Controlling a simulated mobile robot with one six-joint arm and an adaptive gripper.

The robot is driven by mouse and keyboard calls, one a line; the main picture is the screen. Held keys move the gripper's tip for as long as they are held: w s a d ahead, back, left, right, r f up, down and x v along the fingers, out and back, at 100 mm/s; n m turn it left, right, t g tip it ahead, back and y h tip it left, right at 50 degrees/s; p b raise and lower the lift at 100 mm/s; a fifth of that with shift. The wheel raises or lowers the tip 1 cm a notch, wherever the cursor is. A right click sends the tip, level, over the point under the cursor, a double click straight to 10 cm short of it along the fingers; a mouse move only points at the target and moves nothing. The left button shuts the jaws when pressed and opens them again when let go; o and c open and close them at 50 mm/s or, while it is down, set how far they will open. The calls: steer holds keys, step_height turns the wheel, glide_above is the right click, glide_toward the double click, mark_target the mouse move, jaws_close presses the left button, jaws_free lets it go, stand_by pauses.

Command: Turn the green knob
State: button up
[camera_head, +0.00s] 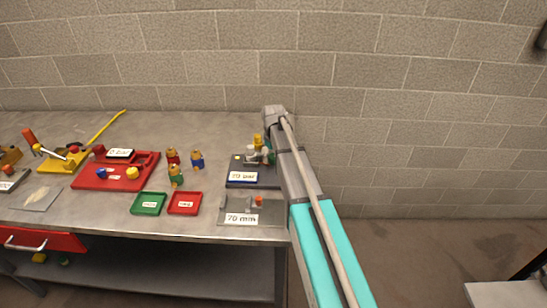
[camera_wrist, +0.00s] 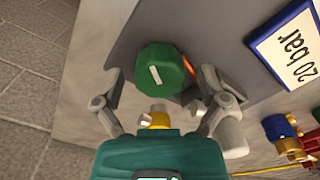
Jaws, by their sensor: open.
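The green knob (camera_wrist: 162,68) has a faceted rim and a short white line across its face. In the wrist view it sits on a dark grey base plate (camera_wrist: 215,30). My gripper (camera_wrist: 160,92) is open, with one finger to each side of the knob's near part. I cannot tell whether either finger touches it. In the head view, my gripper (camera_head: 260,154) is over the dark plate marked by a bar label (camera_head: 243,177), at the table's right end. The knob is not clear there, being small and close to the gripper.
The metal table (camera_head: 120,217) holds a red board (camera_head: 92,180), a green tray (camera_head: 148,203), a red tray (camera_head: 185,203) and several small coloured valves. A grey plate labelled 70 mm (camera_head: 241,218) lies in front of the dark plate. A brick wall (camera_head: 200,60) stands behind.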

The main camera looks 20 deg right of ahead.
mark_target(277, 221)
steer(key=shift+n, duration=0.3)
steer(key=n, duration=0.5)
steer(key=shift+n, duration=0.4)
steer(key=n, duration=0.5)
steer(key=shift+n, duration=0.3)
steer(key=shift+r+n, duration=0.15)
steer(key=shift+n, duration=0.15)
step_height(277, 221, up, 14)
steer(key=p, duration=1.4)
steer(key=s+a+f+m+b, duration=0.2)
steer(key=s+f+m+b, duration=0.3)
steer(key=s, duration=0.3)
steer(key=s+a+f+m+b, duration=0.2)
steer(key=s+f+m+b, duration=0.3)
steer(key=s, duration=0.3)
steer(key=s+a+f+m+b, duration=0.1)
steer(key=s+f+m+b, duration=0.5)
steer(key=s, duration=0.3)
steer(key=shift+a+f, duration=0.1)
steer(key=shift+a, duration=0.3)
steer(key=shift+s+a+f+m, duration=0.1)
steer(key=shift+s+f+m, duration=0.15)
steer(key=shift+s+m, duration=0.2)
steer(key=shift+r, duration=0.1)
